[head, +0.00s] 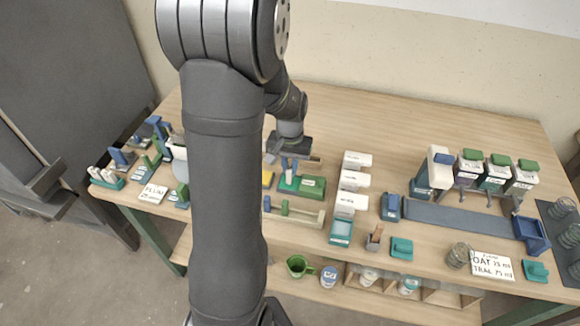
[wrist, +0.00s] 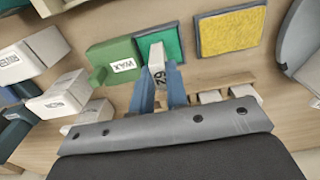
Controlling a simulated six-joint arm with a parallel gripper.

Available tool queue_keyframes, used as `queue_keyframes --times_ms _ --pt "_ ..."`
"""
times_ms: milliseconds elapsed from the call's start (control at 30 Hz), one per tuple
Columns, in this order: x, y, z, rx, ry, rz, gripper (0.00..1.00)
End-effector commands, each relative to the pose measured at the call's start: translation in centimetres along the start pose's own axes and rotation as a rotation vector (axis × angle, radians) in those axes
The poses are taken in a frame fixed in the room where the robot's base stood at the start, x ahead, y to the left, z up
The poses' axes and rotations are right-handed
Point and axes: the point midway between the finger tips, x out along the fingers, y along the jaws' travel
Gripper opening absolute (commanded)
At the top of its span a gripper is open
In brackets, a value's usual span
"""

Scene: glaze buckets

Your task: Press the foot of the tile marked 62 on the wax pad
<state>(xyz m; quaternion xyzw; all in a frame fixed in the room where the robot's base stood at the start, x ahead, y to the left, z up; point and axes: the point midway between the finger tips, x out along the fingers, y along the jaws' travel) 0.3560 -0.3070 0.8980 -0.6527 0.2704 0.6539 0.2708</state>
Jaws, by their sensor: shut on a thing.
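In the wrist view my gripper (wrist: 160,92) is shut on the pale tile marked 62 (wrist: 157,65), between its two blue fingers. The tile's far end overlaps the near edge of the green wax pad (wrist: 172,38). I cannot tell whether its foot touches the pad. A green block labelled WAX (wrist: 122,65) sits beside the pad. In the head view my gripper (head: 288,164) is just above the green pad (head: 287,184), with the WAX block (head: 312,186) to its right. The tile is too small to make out clearly there.
A yellow pad (wrist: 231,30) lies right of the wax pad in the wrist view. White labelled boxes (wrist: 58,97) stand to the left. A rack with several pale tiles (wrist: 212,97) is close by my gripper. In the head view, the table behind my gripper is clear.

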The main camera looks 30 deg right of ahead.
Motion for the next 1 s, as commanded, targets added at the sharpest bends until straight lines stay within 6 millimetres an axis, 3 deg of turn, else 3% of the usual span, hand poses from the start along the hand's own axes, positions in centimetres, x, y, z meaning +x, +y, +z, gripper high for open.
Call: queue_keyframes --times_ms 533,1000 --pt "-4.5 0.0 -0.1 0.0 0.003 0.0 0.0" --pt "-5.0 0.0 0.0 0.0 0.002 0.0 0.0"
